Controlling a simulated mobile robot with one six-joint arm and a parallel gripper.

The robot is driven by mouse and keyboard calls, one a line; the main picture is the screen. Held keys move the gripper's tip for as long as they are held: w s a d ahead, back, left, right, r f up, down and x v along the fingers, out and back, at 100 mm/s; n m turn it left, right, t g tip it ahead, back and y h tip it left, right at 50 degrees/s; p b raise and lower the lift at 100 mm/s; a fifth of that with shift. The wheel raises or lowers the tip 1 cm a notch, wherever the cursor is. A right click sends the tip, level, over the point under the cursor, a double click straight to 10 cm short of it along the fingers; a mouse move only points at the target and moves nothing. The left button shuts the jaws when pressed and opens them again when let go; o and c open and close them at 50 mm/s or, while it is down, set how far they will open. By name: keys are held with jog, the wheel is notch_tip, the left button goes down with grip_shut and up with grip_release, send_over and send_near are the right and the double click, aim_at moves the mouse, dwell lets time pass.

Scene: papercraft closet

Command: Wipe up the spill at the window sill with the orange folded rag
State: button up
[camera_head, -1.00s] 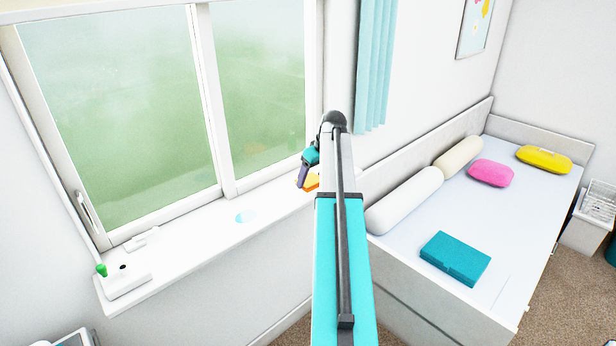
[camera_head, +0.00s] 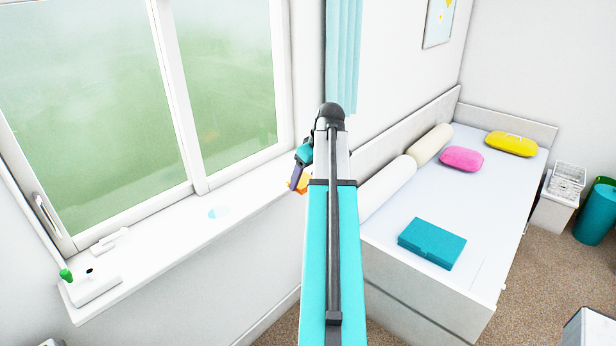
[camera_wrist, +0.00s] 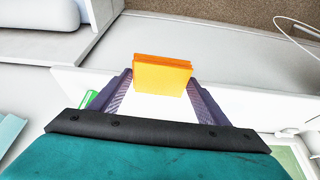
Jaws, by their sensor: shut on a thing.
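The orange folded rag (camera_wrist: 162,75) is between the purple fingers of my gripper (camera_wrist: 160,92) in the wrist view. My gripper is shut on it. In the head view the rag (camera_head: 301,183) shows as a small orange patch below my gripper (camera_head: 296,178), near the right end of the window sill (camera_head: 160,243). My arm hides part of the gripper there.
A white box with a green-topped item (camera_head: 95,288) and a small white object (camera_head: 108,241) stand on the sill's left part. The window (camera_head: 150,110) rises behind the sill. A bed (camera_head: 480,215) with cushions and a teal box (camera_head: 432,243) lies to the right.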

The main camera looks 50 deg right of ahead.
jog(key=o, duration=0.4)
jog(key=shift+c, duration=1.4)
jog(key=shift+w+a, duration=0.3)
jog(key=w+a, duration=0.6)
jog(key=a, duration=0.1)
jog(key=w+a, duration=0.3)
jog(key=a, duration=0.1)
jog(key=shift+w+a+f, duration=0.1)
jog(key=shift+w+a, duration=0.1)
jog(key=shift+w, duration=0.1)
jog(key=shift+n, duration=0.3)
jog(key=w+a, duration=0.2)
jog(key=a, duration=0.2)
jog(key=w+a, duration=0.2)
jog(key=a, duration=0.2)
jog(key=w+a+b, duration=0.1)
jog(key=w+a, duration=0.2)
jog(key=a, duration=0.2)
jog(key=w+a, duration=0.1)
jog(key=a, duration=0.3)
jog(key=w+a, duration=0.1)
jog(key=a, duration=0.4)
jog(key=w+a, duration=0.1)
jog(key=a, duration=0.3)
jog(key=shift+w+a, duration=0.35)
jog(key=shift+a, duration=0.05)
jog(key=shift+n, duration=0.3)
jog(key=a, duration=1.4)
jog(key=shift+w+b, duration=0.4)
